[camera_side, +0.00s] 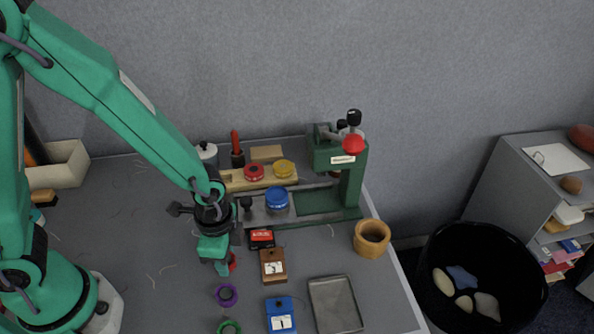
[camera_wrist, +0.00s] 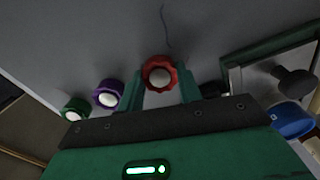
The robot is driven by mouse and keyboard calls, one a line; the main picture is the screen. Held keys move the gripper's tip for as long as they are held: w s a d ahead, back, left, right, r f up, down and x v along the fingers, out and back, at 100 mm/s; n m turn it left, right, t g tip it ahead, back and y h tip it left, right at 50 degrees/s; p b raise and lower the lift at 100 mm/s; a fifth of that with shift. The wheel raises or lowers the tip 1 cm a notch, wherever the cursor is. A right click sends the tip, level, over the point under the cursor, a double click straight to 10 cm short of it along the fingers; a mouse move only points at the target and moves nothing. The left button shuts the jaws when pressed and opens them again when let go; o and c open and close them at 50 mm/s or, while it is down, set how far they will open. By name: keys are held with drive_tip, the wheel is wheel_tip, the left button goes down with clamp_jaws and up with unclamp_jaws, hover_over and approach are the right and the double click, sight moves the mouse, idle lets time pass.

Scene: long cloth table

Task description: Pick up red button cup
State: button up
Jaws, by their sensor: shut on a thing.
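The red button cup (camera_wrist: 159,66) has a scalloped red rim and a pale round centre in the wrist view. It sits between the two green fingers of my gripper (camera_wrist: 161,88), which is shut on it. In the side view my gripper (camera_side: 217,264) points down near the table, left of the brown box, and mostly hides the red cup (camera_side: 232,262); only a red edge shows on its right. I cannot tell whether the cup touches the table.
A purple cup (camera_side: 226,294) and a green cup (camera_side: 229,327) stand in front. A brown box (camera_side: 273,265), blue box (camera_side: 281,315) and metal tray (camera_side: 335,305) lie to the right. A green press (camera_side: 347,180) stands behind.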

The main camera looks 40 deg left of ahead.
drive_tip(key=shift+r, duration=0.2)
drive_tip(key=shift+r, duration=0.8)
wheel_tip(320, 180, up, 2)
drive_tip(key=shift+s+d+r, duration=0.15)
drive_tip(key=shift+r, duration=0.05)
drive_tip(key=s+d+r, duration=0.5)
drive_tip(key=s+r, duration=0.1)
drive_tip(key=s, duration=0.3)
drive_tip(key=shift+s+d+r, duration=0.3)
drive_tip(key=shift+d, duration=0.1)
drive_tip(key=shift+w, duration=0.1)
drive_tip(key=w+a+r+n, duration=0.2)
drive_tip(key=w+a+n, duration=0.1)
drive_tip(key=w, duration=0.4)
drive_tip(key=w+a+r+n, duration=0.3)
drive_tip(key=w+a, duration=0.1)
drive_tip(key=w, duration=0.4)
drive_tip(key=w+a+r+n, duration=0.3)
drive_tip(key=w+a+n, duration=0.2)
drive_tip(key=a, duration=0.8)
drive_tip(key=w, duration=0.3)
drive_tip(key=shift+w+n, duration=0.15)
drive_tip(key=shift+n, duration=0.15)
